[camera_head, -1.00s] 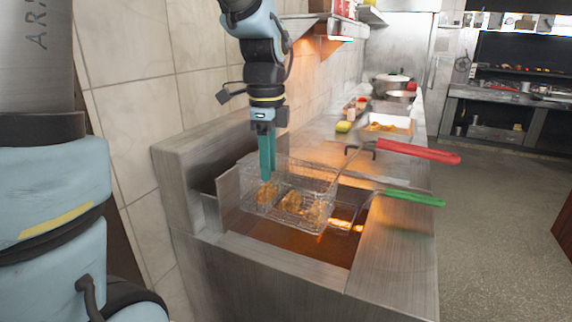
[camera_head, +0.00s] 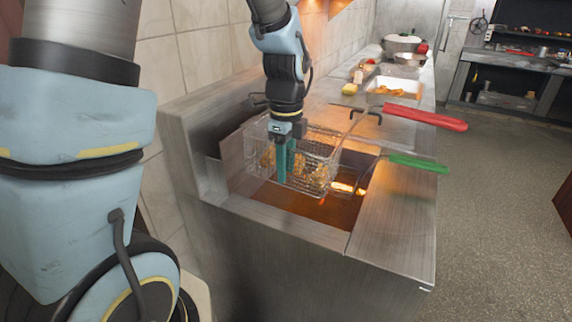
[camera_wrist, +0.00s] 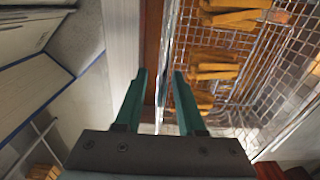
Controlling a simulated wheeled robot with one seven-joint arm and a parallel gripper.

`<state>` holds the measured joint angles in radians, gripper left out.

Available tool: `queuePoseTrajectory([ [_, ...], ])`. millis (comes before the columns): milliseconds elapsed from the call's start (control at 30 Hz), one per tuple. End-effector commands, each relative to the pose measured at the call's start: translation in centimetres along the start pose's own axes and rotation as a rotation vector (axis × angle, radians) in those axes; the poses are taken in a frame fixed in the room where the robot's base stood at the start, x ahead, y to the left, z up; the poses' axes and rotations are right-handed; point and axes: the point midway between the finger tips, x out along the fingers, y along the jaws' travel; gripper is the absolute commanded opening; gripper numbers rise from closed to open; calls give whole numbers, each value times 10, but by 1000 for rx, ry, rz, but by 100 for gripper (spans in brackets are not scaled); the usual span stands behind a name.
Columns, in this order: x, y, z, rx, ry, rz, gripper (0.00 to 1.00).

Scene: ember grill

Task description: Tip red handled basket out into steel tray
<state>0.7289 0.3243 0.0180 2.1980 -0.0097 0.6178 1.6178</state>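The red handled basket (camera_head: 318,160) is a wire mesh basket over the fryer well, with golden fried pieces inside. Its red handle (camera_head: 425,118) sticks out to the right. My gripper (camera_head: 283,180) points down at the basket's near left side, partly covering it. In the wrist view, the teal fingers (camera_wrist: 159,74) stand apart, with the basket's wire side wall (camera_wrist: 168,50) running near and between their tips. I cannot tell whether they touch it. The steel tray (camera_head: 412,95), likely the shallow pan on the back counter, holds orange-yellow food.
A green handle (camera_head: 418,163) belongs to a second basket low in the fryer well (camera_head: 300,203). A tiled wall (camera_head: 215,55) stands close on the left. A yellow item (camera_head: 350,89) and a lidded pot (camera_head: 402,43) stand farther back. Open floor (camera_head: 490,200) lies right of the counter.

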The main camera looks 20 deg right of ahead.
Motion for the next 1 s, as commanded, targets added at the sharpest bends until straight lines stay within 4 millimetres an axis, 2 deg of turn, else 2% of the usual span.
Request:
queuePoseTrajectory([
  [333, 3, 0, 0, -1, 0, 0, 38],
  [667, 3, 0, 0, -1, 0, 0, 0],
  [1000, 3, 0, 0, -1, 0, 0, 0],
])
